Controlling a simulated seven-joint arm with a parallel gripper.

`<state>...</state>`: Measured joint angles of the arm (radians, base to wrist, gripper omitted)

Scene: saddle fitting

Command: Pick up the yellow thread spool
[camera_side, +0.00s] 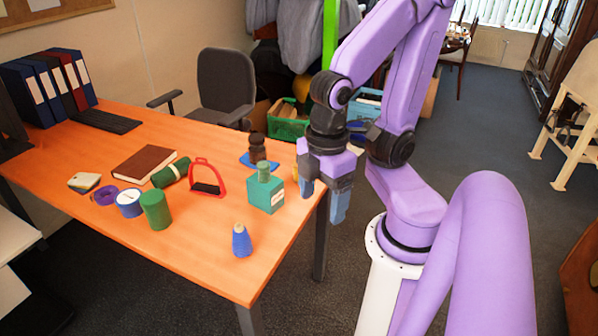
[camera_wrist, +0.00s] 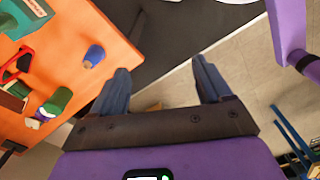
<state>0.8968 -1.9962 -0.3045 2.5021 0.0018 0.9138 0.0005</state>
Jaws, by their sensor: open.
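A small yellow patch (camera_side: 298,173) shows at the table's right edge in the side view, mostly hidden behind my gripper; it may be the yellow thread spool, but I cannot tell its shape. My gripper (camera_side: 322,207) hangs fingers down by that edge, apparently nearer the camera than the patch. In the wrist view my gripper (camera_wrist: 160,66) is open, with nothing between its fingers and dark and grey floor beyond. No yellow spool is clear in the wrist view. A blue cone-shaped spool (camera_side: 241,242) stands near the table's front edge; it also shows in the wrist view (camera_wrist: 94,56).
The orange table (camera_side: 200,255) holds a teal bottle (camera_side: 265,192), a dark brown bottle (camera_side: 257,148), a red stirrup (camera_side: 206,178), a green cylinder (camera_side: 156,210), a blue-and-white roll (camera_side: 129,204) and a brown book (camera_side: 145,163). The table's front right is mostly clear.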

